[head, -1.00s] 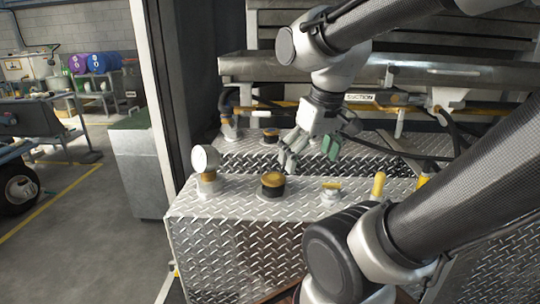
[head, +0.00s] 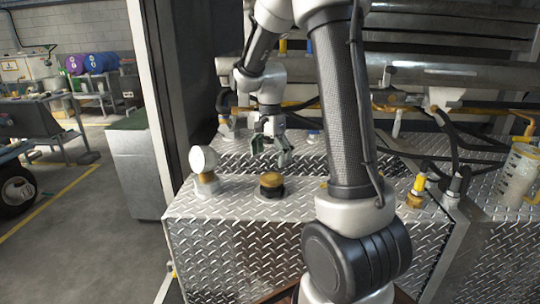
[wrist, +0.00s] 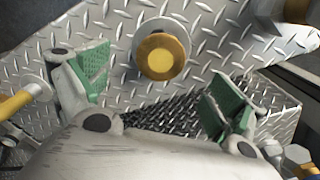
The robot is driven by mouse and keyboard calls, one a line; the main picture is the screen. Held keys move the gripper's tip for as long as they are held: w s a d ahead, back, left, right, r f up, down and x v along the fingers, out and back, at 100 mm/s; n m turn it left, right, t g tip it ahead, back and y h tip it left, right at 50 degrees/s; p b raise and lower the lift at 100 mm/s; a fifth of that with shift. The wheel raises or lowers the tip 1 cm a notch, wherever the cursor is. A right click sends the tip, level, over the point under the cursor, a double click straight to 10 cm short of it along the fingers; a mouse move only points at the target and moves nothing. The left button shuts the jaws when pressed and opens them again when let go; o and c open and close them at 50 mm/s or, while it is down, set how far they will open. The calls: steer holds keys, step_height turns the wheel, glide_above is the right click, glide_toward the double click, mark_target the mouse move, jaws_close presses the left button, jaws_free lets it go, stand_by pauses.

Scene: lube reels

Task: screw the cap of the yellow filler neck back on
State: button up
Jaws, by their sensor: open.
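A round fitting with a yellow-gold top on a black body (head: 271,184) stands on the near diamond-plate box, and looks like the yellow filler neck. In the wrist view its gold round top (wrist: 161,56) sits above and between the fingers, inside a pale grey ring. I cannot tell whether this top is the cap or the bare neck. No separate loose cap is clearly seen. My gripper (head: 270,155) hangs just behind the fitting, pointing down. Its two green-padded fingers (wrist: 157,92) are spread, with nothing between them, and do not touch the fitting.
A round white-faced gauge (head: 203,160) on a brass stem stands left of the fitting. A yellow-handled fitting (wrist: 16,102) shows at the wrist view's left. Pipes and hoses run behind.

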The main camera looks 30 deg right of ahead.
mark_target(270, 177)
steer(key=shift+w+m, duration=0.2)
steer(key=shift+m, duration=0.9)
steer(key=shift+f, duration=0.15)
step_height(270, 177, down, 7)
steer(key=shift+f, duration=0.2)
steer(key=c, duration=1.2)
steer(key=shift+o, duration=0.2)
steer(key=m, duration=0.5)
steer(key=shift+w+m, duration=0.1)
steer(key=shift+m, duration=0.2)
steer(key=shift+m, duration=0.3)
steer(key=m, duration=0.4)
steer(key=shift+w+d+m, duration=0.1)
steer(key=shift+m, duration=0.2)
